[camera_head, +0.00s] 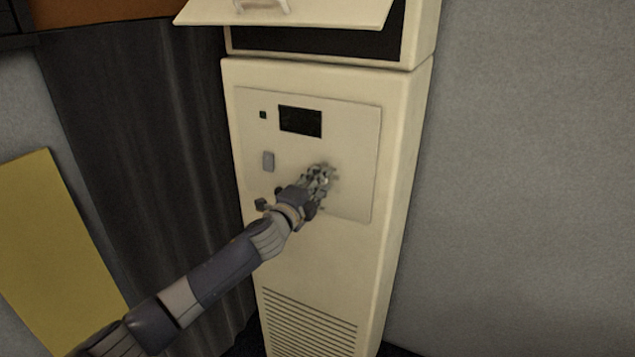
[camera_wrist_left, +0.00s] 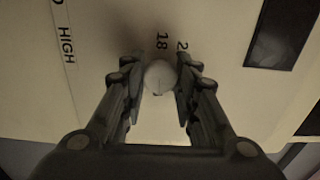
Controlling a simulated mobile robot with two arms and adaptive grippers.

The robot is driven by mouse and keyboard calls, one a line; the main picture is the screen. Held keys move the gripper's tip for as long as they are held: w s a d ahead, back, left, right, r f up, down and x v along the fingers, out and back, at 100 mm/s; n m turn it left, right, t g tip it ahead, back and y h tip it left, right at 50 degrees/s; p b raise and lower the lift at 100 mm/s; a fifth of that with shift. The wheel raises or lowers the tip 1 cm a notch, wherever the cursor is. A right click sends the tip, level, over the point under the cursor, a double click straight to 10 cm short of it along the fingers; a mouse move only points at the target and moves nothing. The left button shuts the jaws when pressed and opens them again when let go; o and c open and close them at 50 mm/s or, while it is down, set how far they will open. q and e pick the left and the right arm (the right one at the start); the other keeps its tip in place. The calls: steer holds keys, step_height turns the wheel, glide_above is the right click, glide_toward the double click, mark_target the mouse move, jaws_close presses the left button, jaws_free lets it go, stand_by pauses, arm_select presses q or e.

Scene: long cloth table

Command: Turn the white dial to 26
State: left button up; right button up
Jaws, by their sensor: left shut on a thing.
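The white dial (camera_wrist_left: 158,77) shows in the left wrist view as a small round knob with a thin dark line on its face. My left gripper (camera_wrist_left: 159,92) has a finger on each side of it and is shut on it. The printed number 18 (camera_wrist_left: 161,41) stands just above the dial, with a cut-off figure starting with 2 (camera_wrist_left: 182,44) to its right. In the head view my left gripper (camera_head: 322,180) is against the control panel (camera_head: 355,130) and hides the dial. My right gripper is in neither view.
The panel is on a tall cream cabinet (camera_head: 400,150). It carries a dark display (camera_head: 300,121), a small dark button (camera_head: 263,115) and a grey switch (camera_head: 268,161). A dark curtain (camera_head: 150,130) hangs at left.

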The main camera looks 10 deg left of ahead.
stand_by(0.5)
arm_select(q)
steer(key=o, duration=1.1)
steer(key=v, duration=1.2)
